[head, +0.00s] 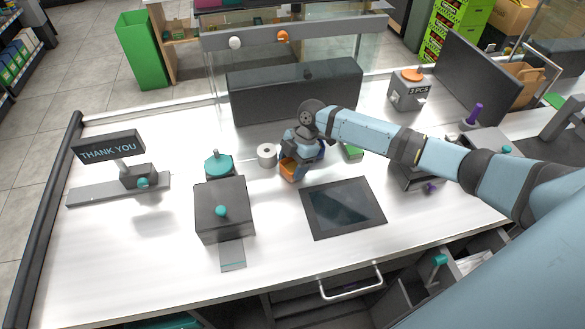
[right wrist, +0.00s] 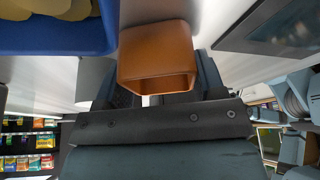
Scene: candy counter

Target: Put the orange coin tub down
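The orange coin tub (head: 288,171) is at the middle of the counter, just left of and behind the dark flat pad. My right gripper (head: 291,158) reaches down onto it from behind. In the right wrist view the orange tub (right wrist: 156,45) sits between the dark fingers of my right gripper (right wrist: 160,88), which appear shut on its sides. Its open mouth shows and the inside I can see looks empty. I cannot tell whether its base touches the counter. My left gripper is not in view.
A blue tub (right wrist: 60,38) with gold coins is close beside the orange tub. A white paper roll (head: 267,154) stands just left, a green tub (head: 353,152) to the right. The dark pad (head: 343,207) lies in front. A grey box (head: 223,208) stands front left.

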